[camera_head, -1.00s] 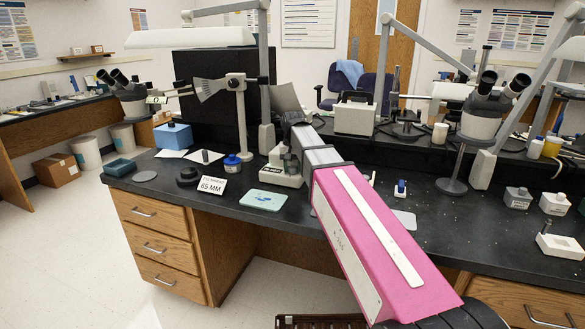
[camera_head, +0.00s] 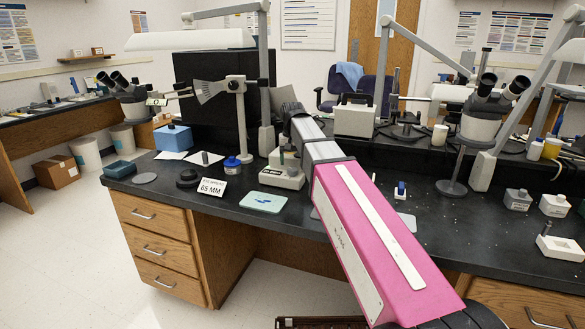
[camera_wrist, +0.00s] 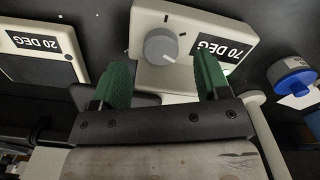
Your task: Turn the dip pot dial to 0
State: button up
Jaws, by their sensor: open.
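In the wrist view a white box carries a round grey dial (camera_wrist: 157,48) with a white pointer line and black tick marks around it. I cannot tell whether a finger touches the box. In the head view a white unit (camera_head: 283,178) sits on the bench below the end of my arm; my fingers are hard to make out there.
In the wrist view, another box labelled 20 DEG (camera_wrist: 38,43) lies left and a blue-capped jar (camera_wrist: 291,75) right. In the head view, a 65 MM card (camera_head: 211,188), a pale green mat (camera_head: 259,202) and a blue-capped jar (camera_head: 232,163) are near the white unit.

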aim_at(292, 169)
notch_tip(292, 169, up, 7)
dwell(0.3)
jog(key=shift+f, duration=0.1)
jog(key=f+m, duration=0.2)
jog(key=f, duration=0.1)
jog(key=f+m, duration=0.2)
jog(key=f, duration=0.2)
jog(key=f+m, duration=0.2)
jog(key=f, duration=0.1)
jog(key=shift+w+f, duration=0.25)
jog(key=shift+f, duration=0.1)
dwell(0.4)
jog(key=c, duration=0.9)
